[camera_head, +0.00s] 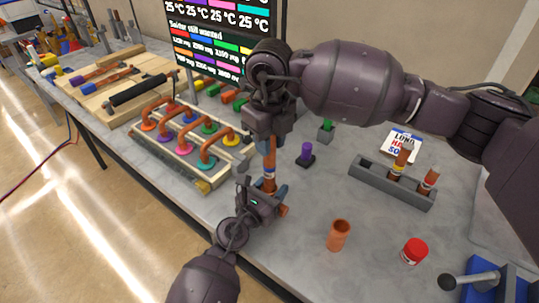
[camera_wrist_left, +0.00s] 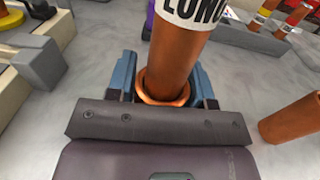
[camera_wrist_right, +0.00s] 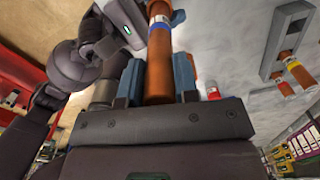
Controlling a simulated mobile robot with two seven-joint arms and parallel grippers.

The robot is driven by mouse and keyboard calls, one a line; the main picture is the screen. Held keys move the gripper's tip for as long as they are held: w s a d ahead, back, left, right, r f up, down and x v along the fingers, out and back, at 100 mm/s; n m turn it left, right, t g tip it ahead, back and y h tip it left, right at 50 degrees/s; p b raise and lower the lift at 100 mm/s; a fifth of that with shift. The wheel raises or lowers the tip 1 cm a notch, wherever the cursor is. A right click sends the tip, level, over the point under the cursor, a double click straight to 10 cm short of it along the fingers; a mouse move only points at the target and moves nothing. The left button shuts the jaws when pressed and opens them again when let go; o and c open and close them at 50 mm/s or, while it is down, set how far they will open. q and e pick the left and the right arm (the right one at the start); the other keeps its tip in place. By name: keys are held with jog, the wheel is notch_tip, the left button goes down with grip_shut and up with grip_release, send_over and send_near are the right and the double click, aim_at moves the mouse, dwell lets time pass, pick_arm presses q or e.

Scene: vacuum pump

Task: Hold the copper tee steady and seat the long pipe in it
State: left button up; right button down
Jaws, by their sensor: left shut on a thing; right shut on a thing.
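The long pipe (camera_head: 269,163) is a copper tube with a white label and coloured bands, standing nearly upright. My right gripper (camera_head: 270,135) is shut on its upper part; in the right wrist view the pipe (camera_wrist_right: 158,65) lies between the blue fingers. The copper tee (camera_head: 284,210) is mostly hidden by my left gripper (camera_head: 268,196), which is shut on it below the right one. In the left wrist view, the pipe's lower end (camera_wrist_left: 178,60) sits within the tee's rim (camera_wrist_left: 163,98). How deep it goes is hidden.
A copper piece (camera_head: 338,236) and a red-lidded jar (camera_head: 413,252) stand at the front. A grey rack (camera_head: 375,183) holds short banded pipes. A purple part (camera_head: 305,154) stands behind the grippers. A manifold of copper bends (camera_head: 208,153) lies left. Bare table separates these.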

jog(key=shift+f, duration=1.85)
jog(key=c, duration=0.9)
grip_release()
jog(key=shift+f, duration=0.15)
jog(key=shift+o, duration=0.2)
notch_tip(320, 180, up, 12)
jog(key=shift+r, duration=0.2)
pick_arm(q)
jog(key=o, duration=1.1)
jog(key=shift+c, duration=0.2)
